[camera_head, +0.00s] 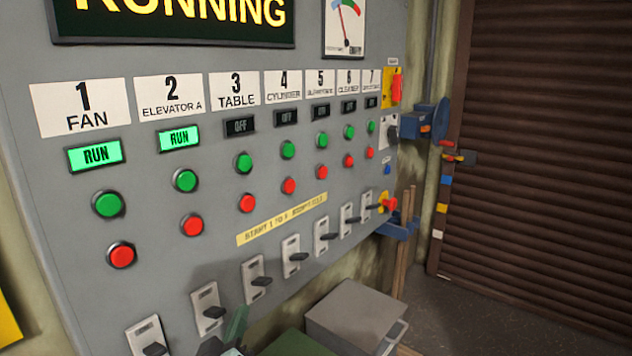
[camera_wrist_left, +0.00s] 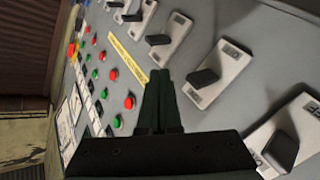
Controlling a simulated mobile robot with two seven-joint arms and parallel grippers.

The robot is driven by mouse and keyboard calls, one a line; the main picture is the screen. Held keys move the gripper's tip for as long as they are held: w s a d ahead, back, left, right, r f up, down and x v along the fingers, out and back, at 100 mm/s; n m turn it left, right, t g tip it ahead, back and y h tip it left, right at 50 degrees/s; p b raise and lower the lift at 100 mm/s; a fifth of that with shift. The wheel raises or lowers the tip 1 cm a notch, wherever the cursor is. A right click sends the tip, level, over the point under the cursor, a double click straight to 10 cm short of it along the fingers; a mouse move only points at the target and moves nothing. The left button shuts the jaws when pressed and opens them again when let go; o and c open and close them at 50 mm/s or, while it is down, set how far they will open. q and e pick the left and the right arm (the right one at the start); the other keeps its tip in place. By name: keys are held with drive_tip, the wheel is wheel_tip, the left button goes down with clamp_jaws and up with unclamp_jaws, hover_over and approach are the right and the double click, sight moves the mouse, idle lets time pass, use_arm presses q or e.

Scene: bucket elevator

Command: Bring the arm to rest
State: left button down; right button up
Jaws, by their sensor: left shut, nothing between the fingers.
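My left gripper (camera_head: 236,325) is at the bottom of the head view, in front of the lower part of the grey control panel (camera_head: 215,255). Only its dark fingertips and a little of the hand show there. In the left wrist view its two fingers (camera_wrist_left: 160,88) lie together, shut with nothing between them. They point up the panel, beside the row of black lever switches (camera_wrist_left: 203,78). I cannot tell whether the fingertips touch the panel. My right gripper is in neither view.
The fan sign (camera_head: 86,108) and elevator A sign (camera_head: 171,97) have lit green RUN lamps; the other lamps read OFF. Green and red buttons sit below. A grey box (camera_head: 355,315) stands low at the right. A brown slatted shutter (camera_head: 545,150) closes the far right; floor before it is clear.

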use_arm(q)
drive_tip(key=s+f+m+g+h, duration=0.1)
drive_tip(key=s+f+m+g, duration=0.4)
drive_tip(key=f, duration=0.8)
drive_tip(key=s+a+f+m+g+p, duration=0.1)
drive_tip(key=s+f+m, duration=0.1)
drive_tip(key=s+f, duration=0.6)
drive_tip(key=s+a+f+m+g+h+p, duration=0.1)
drive_tip(key=s+a+f+m+g, duration=0.1)
drive_tip(key=s+f, duration=0.6)
drive_tip(key=s, duration=0.4)
drive_tip(key=shift+f, duration=0.35)
